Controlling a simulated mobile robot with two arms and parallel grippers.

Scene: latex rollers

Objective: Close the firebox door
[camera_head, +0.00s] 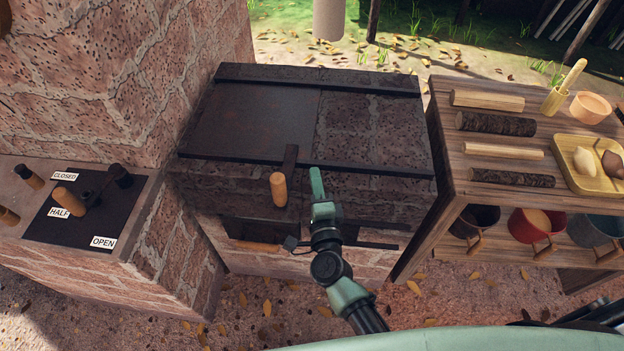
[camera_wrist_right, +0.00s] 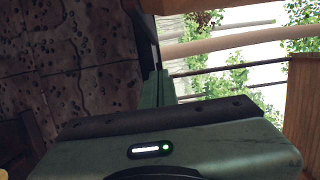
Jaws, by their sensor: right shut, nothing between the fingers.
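The brick firebox (camera_head: 375,135) stands in the middle of the head view with a dark metal plate (camera_head: 255,115) on top. A dark bar with an upright wooden handle (camera_head: 279,190) is at its front edge. Below it is a dark opening (camera_head: 255,226) in the front face, with another wooden handle (camera_head: 256,246) low down. I cannot tell clearly how the firebox door is set. My right gripper (camera_head: 317,182) is shut and empty, right of the upright handle and apart from it. In the right wrist view its green finger (camera_wrist_right: 164,88) is beside dark pitted brick. My left gripper is not in view.
At left, a brick ledge bears a black lever plate (camera_head: 75,222) labelled CLOSED, HALF and OPEN. At right, a wooden table (camera_head: 460,85) holds logs (camera_head: 495,123), a wooden tray (camera_head: 577,180) and pots (camera_head: 535,224) on its lower shelf. Leafy ground lies in front.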

